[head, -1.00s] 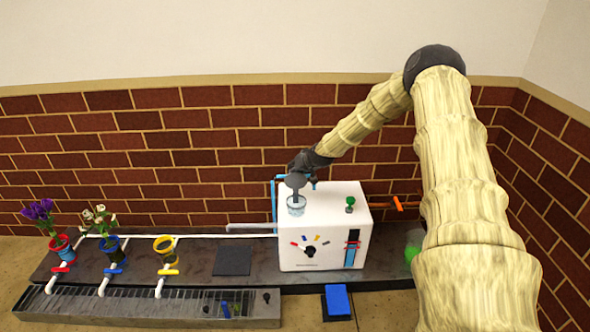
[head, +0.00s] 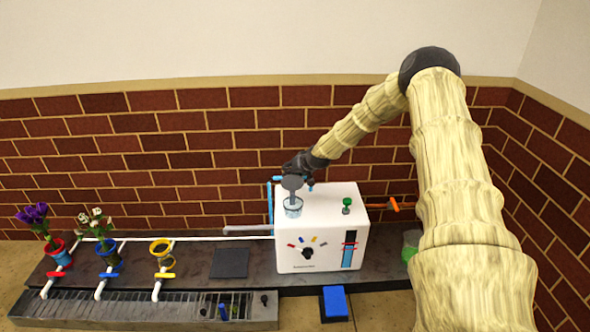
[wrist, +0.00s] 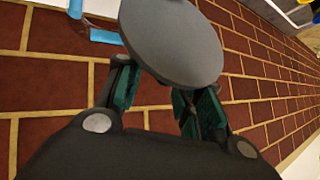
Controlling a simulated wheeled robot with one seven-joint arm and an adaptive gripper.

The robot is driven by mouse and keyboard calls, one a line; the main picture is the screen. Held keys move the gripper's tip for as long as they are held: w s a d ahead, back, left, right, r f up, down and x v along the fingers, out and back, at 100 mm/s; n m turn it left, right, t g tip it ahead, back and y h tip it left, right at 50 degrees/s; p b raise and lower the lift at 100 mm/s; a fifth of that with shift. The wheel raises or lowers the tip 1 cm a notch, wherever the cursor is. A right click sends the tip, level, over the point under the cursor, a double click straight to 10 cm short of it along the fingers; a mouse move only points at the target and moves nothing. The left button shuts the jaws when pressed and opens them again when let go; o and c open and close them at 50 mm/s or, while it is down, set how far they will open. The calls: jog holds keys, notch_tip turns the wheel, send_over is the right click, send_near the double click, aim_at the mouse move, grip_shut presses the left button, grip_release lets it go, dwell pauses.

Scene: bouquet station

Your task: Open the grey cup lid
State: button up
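The grey cup lid (head: 292,182) is a round disc, tilted up above the mouth of a clear light-blue cup (head: 293,207) on top of the white machine. The cup's mouth shows uncovered below it. My gripper (head: 300,166) is right behind and above the lid in the head view, small and dark there. In the wrist view the lid (wrist: 172,40) fills the upper middle and hides the fingertips. The two fingers of my gripper (wrist: 160,92) stand apart with brick wall showing between them. I cannot tell whether they touch the lid.
The white machine (head: 340,240) has a dial, a blue level gauge and a green knob (head: 346,205) on top. A blue pipe (head: 271,205) rises at its left, and an orange valve (head: 394,205) is at its right. Flower pots and a yellow pot (head: 160,250) stand left. The brick wall is close behind.

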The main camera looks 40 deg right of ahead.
jog(key=shift+s+a+f, duration=0.1)
jog(key=shift+s+f, duration=0.3)
jog(key=shift+f, duration=0.15)
jog(key=shift+s+a+r, duration=0.1)
jog(key=shift+s+r, duration=0.15)
jog(key=shift+r, duration=0.1)
jog(key=shift+s+r, duration=0.2)
jog(key=shift+s, duration=0.05)
jog(key=v, duration=1)
jog(key=shift+d+r, duration=0.25)
jog(key=shift+r, duration=0.4)
jog(key=shift+w, duration=0.1)
